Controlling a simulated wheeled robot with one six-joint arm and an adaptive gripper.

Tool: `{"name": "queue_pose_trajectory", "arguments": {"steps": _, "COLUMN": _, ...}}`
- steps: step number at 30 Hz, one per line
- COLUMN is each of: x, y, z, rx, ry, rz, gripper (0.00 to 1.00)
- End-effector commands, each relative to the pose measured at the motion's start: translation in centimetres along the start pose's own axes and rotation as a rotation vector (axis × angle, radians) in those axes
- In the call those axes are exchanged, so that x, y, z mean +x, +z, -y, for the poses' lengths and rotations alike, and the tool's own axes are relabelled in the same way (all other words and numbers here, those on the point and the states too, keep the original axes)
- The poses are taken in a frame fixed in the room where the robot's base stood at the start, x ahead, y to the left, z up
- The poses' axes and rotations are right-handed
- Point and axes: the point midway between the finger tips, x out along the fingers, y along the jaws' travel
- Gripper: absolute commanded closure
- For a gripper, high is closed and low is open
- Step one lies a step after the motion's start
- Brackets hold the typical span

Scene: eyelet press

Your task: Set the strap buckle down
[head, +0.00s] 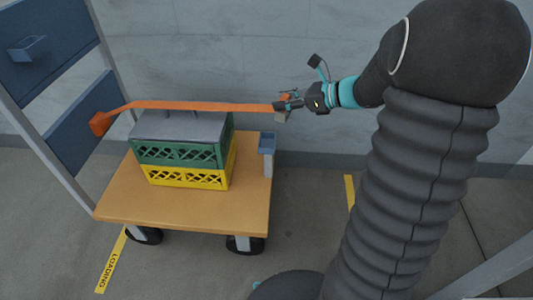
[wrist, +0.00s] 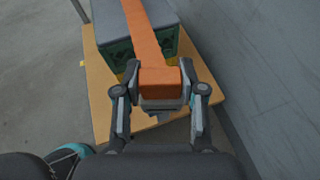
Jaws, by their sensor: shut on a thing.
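The strap buckle (wrist: 162,103) is a small grey piece at the end of the orange strap, held between the two fingers of my gripper (wrist: 160,93). In the head view my gripper (head: 284,106) is shut on it, in the air beyond the cart's right side. The orange strap (head: 205,106) runs taut from an orange anchor (head: 100,123) at the left, across above the crates' grey lid (head: 182,126). In the wrist view the strap (wrist: 143,35) leads away over the lid. The fingers partly hide the buckle.
A green crate (head: 180,151) stands on a yellow crate (head: 188,177) on the wooden cart deck (head: 125,200). A small blue-grey open holder (head: 267,141) stands on a post at the deck's right edge. Blue panels (head: 80,135) rise at the left; a grey wall is behind.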

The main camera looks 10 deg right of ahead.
Motion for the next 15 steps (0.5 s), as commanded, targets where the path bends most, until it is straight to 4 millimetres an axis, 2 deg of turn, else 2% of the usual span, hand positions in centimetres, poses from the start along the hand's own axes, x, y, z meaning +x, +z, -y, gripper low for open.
{"name": "queue_pose_trajectory", "arguments": {"steps": 1, "x": -0.6, "y": -1.2, "z": -0.8, "rx": -0.03, "ry": 0.062, "rz": 0.0, "gripper": 0.98}}
{"name": "queue_pose_trajectory", "arguments": {"steps": 6, "x": -3.3, "y": -2.6, "z": -3.5, "rx": -0.095, "ry": 0.228, "rz": -0.001, "gripper": 0.98}}
{"name": "queue_pose_trajectory", "arguments": {"steps": 9, "x": -4.4, "y": -3.1, "z": -4.4, "rx": -0.116, "ry": 0.278, "rz": 0.0, "gripper": 0.98}}
{"name": "queue_pose_trajectory", "arguments": {"steps": 12, "x": -4.5, "y": -3.4, "z": -4.7, "rx": -0.125, "ry": 0.302, "rz": -0.001, "gripper": 0.98}}
{"name": "queue_pose_trajectory", "arguments": {"steps": 15, "x": -3.1, "y": -3.7, "z": -4.3, "rx": -0.127, "ry": 0.309, "rz": 0.0, "gripper": 0.98}}
